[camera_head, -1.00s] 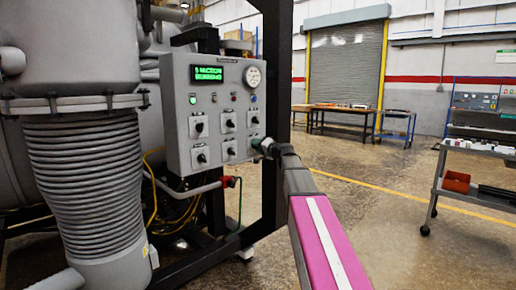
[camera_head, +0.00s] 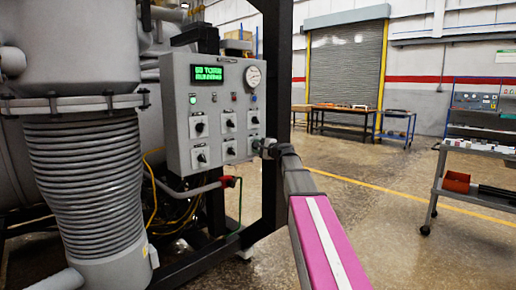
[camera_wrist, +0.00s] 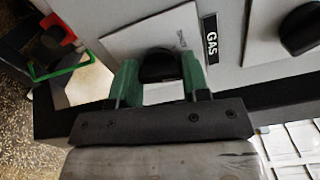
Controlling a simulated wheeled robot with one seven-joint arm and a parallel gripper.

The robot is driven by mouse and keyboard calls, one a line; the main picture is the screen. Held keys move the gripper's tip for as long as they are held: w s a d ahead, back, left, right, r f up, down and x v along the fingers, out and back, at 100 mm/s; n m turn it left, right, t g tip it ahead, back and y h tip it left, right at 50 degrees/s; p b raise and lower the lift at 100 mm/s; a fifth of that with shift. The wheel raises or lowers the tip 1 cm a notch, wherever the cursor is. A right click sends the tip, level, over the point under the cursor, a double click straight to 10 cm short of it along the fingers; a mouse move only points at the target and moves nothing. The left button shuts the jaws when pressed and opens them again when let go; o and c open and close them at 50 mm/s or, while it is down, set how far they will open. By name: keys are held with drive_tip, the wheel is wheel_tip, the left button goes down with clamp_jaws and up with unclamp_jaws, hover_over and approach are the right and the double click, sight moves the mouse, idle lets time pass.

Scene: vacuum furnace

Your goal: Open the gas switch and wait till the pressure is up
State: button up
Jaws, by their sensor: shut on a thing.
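A grey control panel (camera_head: 176,120) stands in front of the furnace. Its green display (camera_head: 206,73) reads something like "TORR" and "RUNNING"; the number is too blurred to read surely. A round white gauge (camera_head: 253,76) sits at its upper right. In the wrist view the black gas switch knob (camera_wrist: 160,66) sits on a white plate beside a "GAS" label (camera_wrist: 211,47). My gripper (camera_wrist: 158,80), with green fingers, is shut on this knob. In the head view my gripper (camera_head: 262,147) is at the panel's lower right and hides the switch.
Other black knobs (camera_head: 200,127) sit on the panel close by. A red-handled valve (camera_head: 228,182) is below the panel. A black frame post (camera_head: 275,85) stands right behind my arm. A grey cart (camera_head: 462,190) is at right; the floor between is clear.

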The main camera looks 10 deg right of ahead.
drive_tip(key=shift+m, duration=1.9)
drive_tip(key=o, duration=0.9)
drive_tip(key=v, duration=1.1)
